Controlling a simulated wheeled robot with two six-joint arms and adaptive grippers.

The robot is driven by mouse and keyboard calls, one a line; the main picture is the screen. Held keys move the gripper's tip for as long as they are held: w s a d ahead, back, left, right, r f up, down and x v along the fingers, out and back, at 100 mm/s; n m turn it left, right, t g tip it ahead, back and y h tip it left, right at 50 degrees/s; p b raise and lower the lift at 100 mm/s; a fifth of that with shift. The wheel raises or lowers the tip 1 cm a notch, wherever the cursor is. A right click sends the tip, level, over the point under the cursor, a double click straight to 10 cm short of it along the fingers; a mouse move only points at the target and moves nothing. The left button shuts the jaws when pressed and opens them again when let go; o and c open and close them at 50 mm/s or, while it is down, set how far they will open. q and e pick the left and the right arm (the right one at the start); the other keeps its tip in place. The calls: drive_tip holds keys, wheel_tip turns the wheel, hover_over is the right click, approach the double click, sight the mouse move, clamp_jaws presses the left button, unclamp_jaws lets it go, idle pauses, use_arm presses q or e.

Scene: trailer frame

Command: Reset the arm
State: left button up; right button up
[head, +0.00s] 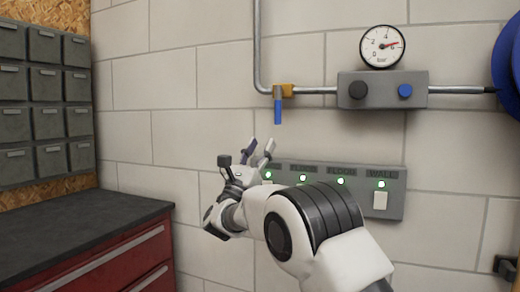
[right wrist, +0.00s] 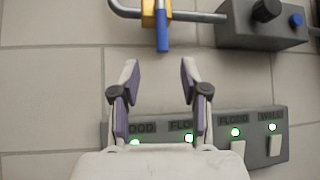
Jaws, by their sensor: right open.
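My right gripper (head: 262,152) is open and empty in front of the tiled wall in the head view. Its two fingers stand apart in the right wrist view (right wrist: 160,80), with only wall between them. My right arm comes in from the lower right. Behind it is a grey switch panel (head: 395,205) with a row of lit green lamps and white rockers; the arm hides part of it. The panel also shows in the right wrist view (right wrist: 255,155), partly behind the gripper. My left gripper is in neither view.
Above the gripper, a pipe carries a yellow valve with a blue handle (head: 278,110) pointing down. A grey regulator box (head: 383,90) with two knobs sits under a round gauge (head: 382,46). A red cabinet (head: 110,265) and grey drawers (head: 47,130) stand at left. A blue reel is at the right edge.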

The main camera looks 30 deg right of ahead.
drive_tip(key=shift+f, duration=0.15)
idle(0.3)
